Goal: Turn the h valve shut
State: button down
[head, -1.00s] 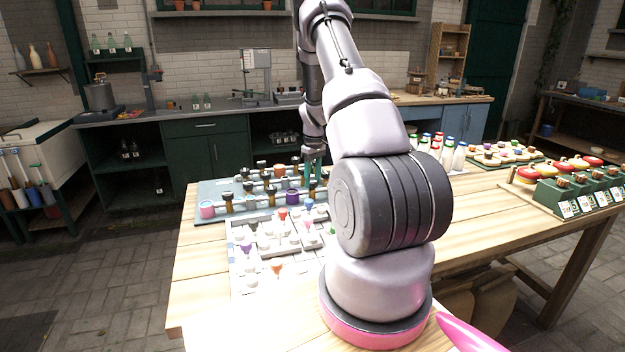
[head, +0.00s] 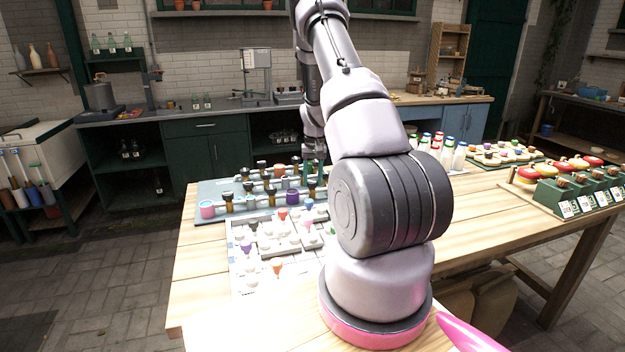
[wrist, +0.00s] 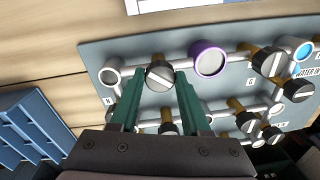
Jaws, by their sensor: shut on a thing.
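The valve panel (wrist: 215,98) is a grey-blue board with silver pipes and several black-and-silver valve knobs on brass stems. In the wrist view, my gripper (wrist: 159,78) has its two green fingers on either side of one knob, the h valve (wrist: 159,74), and is shut on it. The knob's silver bar lies at a slant between the fingertips. A small letter by this pipe is too blurred to read surely. In the head view the panel (head: 207,188) lies at the table's far left, and my arm partly hides its right end.
A purple-ringed port (wrist: 209,60) sits close right of the held knob, and a grey-ringed port (wrist: 109,76) sits left. More knobs (wrist: 269,62) stand further right. In the head view, a light board with small coloured pieces (head: 265,262) lies in front of the panel. Bottles (head: 447,153) stand right of my arm.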

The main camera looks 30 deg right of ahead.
aim_at(313, 182)
jog(key=m, duration=0.5)
jog(key=shift+m, duration=0.3)
jog(key=shift+a+m, duration=0.1)
jog(key=shift+m, duration=2.1)
jog(key=shift+c, duration=1.8)
grip_release()
notch_tip(313, 182, up, 11)
jog(key=shift+s+f, duration=0.15)
jog(key=shift+s, duration=0.15)
